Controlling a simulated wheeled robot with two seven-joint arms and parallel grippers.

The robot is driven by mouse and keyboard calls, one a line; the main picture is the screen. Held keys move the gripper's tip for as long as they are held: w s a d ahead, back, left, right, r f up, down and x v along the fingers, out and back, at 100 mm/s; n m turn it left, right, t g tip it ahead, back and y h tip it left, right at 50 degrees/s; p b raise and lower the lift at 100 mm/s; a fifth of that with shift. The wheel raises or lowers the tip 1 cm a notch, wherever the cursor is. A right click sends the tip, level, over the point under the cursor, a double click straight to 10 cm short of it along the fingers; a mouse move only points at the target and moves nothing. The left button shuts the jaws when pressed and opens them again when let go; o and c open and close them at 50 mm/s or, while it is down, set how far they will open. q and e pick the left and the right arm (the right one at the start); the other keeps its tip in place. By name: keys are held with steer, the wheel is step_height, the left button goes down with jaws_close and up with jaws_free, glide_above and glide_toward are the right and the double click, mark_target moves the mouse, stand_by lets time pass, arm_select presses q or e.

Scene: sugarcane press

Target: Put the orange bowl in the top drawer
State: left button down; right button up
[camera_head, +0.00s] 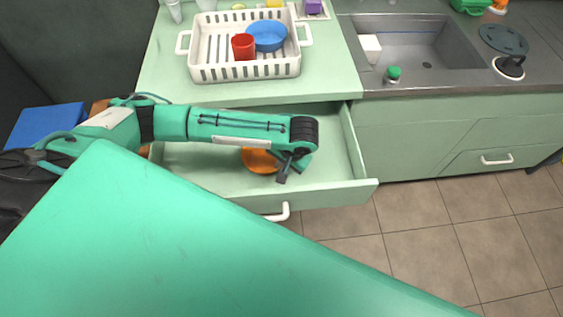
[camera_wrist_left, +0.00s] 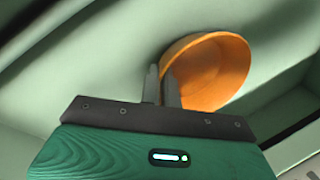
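The orange bowl (camera_head: 257,161) is within the open top drawer (camera_head: 217,178) in the head view, partly hidden by my left arm. My left gripper (camera_head: 287,171) is at the bowl's right side, low over the drawer. In the left wrist view the bowl (camera_wrist_left: 212,72) looks tilted, and the left gripper's fingers (camera_wrist_left: 162,86) are close together at its rim, one on each side. Whether the bowl touches the drawer floor is hard to tell. My right gripper is not in view.
A white dish rack (camera_head: 208,73) with a red cup (camera_head: 243,47) and a blue bowl (camera_head: 267,36) stands on the counter above the drawer. A sink (camera_head: 425,50) is to its right. The drawer's right part is free.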

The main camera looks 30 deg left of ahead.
arm_select(q)
steer(key=c, duration=1.6)
jaws_free()
steer(key=shift+c, duration=0.2)
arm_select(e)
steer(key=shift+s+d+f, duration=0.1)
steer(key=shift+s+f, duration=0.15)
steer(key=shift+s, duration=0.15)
